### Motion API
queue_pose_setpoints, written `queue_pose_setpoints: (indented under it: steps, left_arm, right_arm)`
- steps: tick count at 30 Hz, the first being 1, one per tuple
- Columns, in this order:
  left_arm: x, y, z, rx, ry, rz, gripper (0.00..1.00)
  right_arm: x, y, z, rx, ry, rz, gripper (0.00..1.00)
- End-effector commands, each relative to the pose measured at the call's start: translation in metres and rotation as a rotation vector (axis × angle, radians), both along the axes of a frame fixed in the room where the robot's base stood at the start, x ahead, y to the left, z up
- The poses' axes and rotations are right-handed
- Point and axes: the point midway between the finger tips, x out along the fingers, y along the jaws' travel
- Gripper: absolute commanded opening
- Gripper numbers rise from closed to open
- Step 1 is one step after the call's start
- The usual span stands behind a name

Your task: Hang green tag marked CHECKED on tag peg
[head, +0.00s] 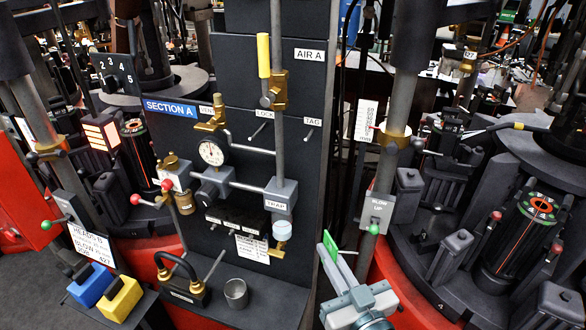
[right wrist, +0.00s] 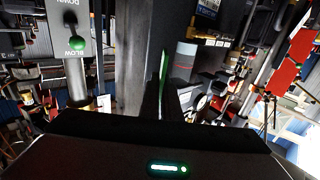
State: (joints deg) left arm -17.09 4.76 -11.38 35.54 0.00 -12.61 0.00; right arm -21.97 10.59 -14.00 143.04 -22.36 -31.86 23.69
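The green tag (head: 331,244) is in my right gripper (head: 338,262), to the right of the black panel's lower part. The tag is seen at a steep angle, so its marking cannot be read. In the right wrist view the tag (right wrist: 163,68) shows as a thin green edge between the dark, closed fingers (right wrist: 162,98). The tag peg (head: 308,135) is a short bare metal pin under the label TAG (head: 312,121), high on the black panel (head: 300,85). The tag is below the peg and apart from it. My left gripper is not in view.
A similar peg (head: 259,132) sits under the LOCK label. Pipes with a gauge (head: 211,153) and a yellow-handled valve (head: 264,56) stand out from the panel. A cup (head: 236,293) stands on the lower shelf.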

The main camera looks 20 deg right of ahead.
Motion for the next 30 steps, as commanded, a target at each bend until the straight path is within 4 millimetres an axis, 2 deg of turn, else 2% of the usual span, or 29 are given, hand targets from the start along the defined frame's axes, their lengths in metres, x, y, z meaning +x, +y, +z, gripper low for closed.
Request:
queue_pose_setpoints:
  steps: [1,9,15,21,30]
  left_arm:
    - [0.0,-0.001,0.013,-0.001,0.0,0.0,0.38]
    - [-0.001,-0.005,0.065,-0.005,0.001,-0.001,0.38]
    - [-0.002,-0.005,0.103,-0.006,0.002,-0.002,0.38]
    - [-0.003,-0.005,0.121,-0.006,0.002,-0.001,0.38]
    - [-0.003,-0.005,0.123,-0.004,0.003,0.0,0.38]
  right_arm:
    - [0.005,0.005,0.021,-0.006,-0.007,0.037,0.0]
    - [0.028,0.042,0.104,-0.013,-0.004,0.304,0.0]
    - [0.035,0.06,0.159,-0.013,0.002,0.496,0.0]
    - [0.037,0.065,0.185,-0.007,0.004,0.598,0.0]
    - [0.036,0.065,0.188,-0.003,0.005,0.623,0.0]
